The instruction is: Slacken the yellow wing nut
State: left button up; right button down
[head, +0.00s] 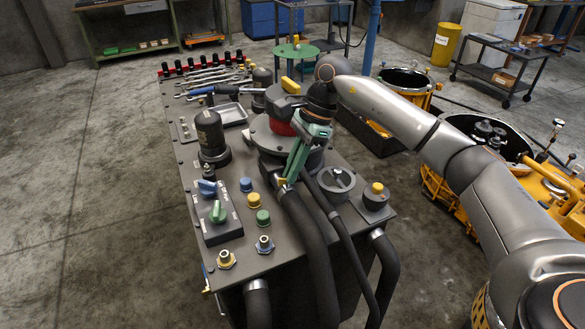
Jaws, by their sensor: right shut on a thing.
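A small yellow piece, which looks like the yellow wing nut (282,183), shows at the lower edge of the round grey housing on the bench. My right gripper (287,178) reaches down over the housing from the right, and its green and grey fingers are shut on this piece. The fingers hide most of it, so its wings and stud are not clear. My left gripper is not in view.
On the dark bench (188,150), a black cylinder (211,135), a panel with blue and green knobs (214,212) and several coloured caps stand left of the gripper. Thick black hoses (305,245) run down in front. Wrenches (215,78) lie at the back.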

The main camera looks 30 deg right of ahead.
jog(key=c, duration=1)
grip_release()
jog(key=v, duration=1.2)
jog(key=shift+r, duration=0.3)
